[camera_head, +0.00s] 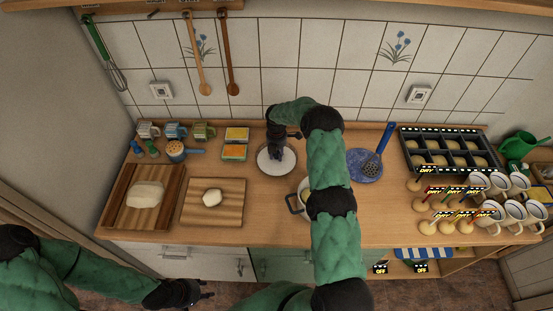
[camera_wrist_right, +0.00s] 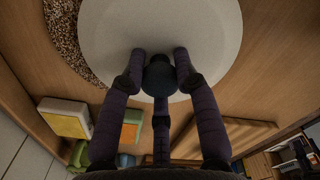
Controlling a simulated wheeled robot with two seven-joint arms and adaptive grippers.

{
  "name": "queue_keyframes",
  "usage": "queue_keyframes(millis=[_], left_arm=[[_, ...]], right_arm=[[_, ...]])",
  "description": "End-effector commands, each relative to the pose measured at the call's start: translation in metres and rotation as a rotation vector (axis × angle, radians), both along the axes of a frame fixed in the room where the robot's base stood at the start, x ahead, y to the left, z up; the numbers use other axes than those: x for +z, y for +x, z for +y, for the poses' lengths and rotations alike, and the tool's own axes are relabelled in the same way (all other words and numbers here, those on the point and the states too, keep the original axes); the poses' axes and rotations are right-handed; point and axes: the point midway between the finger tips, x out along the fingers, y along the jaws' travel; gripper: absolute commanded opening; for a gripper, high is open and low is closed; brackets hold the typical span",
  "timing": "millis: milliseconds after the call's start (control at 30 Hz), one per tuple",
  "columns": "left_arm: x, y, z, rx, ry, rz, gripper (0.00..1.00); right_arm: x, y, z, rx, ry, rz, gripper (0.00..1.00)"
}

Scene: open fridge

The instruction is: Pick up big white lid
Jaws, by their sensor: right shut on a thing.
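The big white lid (camera_head: 264,165) lies near the back middle of the counter, partly hidden by my right gripper. In the right wrist view the round lid (camera_wrist_right: 160,28) has a dark knob (camera_wrist_right: 159,76). Whether the lid is clear of the surface I cannot tell. My left gripper (camera_head: 203,294) is low at the front, below the counter edge and away from the lid; its jaws are too small to judge.
A pot (camera_head: 294,204) is partly hidden behind my right arm. A blue plate (camera_head: 365,168) with a skimmer stands right of the lid. Cutting boards (camera_head: 228,215), sponges (camera_head: 234,151) and mugs lie left. A dark tray (camera_head: 450,170) and white mugs stand right. A speckled brown patch (camera_wrist_right: 64,32) borders the lid.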

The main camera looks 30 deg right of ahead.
Motion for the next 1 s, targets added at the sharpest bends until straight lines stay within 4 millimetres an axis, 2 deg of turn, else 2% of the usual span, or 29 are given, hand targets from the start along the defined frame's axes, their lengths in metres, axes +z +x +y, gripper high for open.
queue_keyframes(millis=[267, 367, 500, 900, 1000], left_arm=[[-0.001, 0.0, 0.0, 0.0, 0.0, 0.0, 0.39], [-0.003, 0.0, 0.0, 0.0, 0.0, 0.0, 0.39], [-0.009, 0.0, 0.0, 0.0, 0.0, 0.0, 0.39], [-0.013, 0.0, 0.0, 0.0, 0.0, 0.0, 0.39], [-0.015, 0.0, 0.0, 0.0, 0.0, 0.0, 0.39]], right_arm=[[0.005, 0.001, -0.001, 0.0, -0.001, -0.002, 0.0], [0.012, 0.001, -0.001, 0.0, -0.001, -0.003, 0.0], [0.032, 0.002, -0.001, -0.001, -0.002, -0.006, 0.0], [0.093, -0.049, 0.01, 0.0, 0.0, -0.003, 0.0], [0.1, -0.067, 0.014, -0.001, 0.0, 0.0, 0.0]])
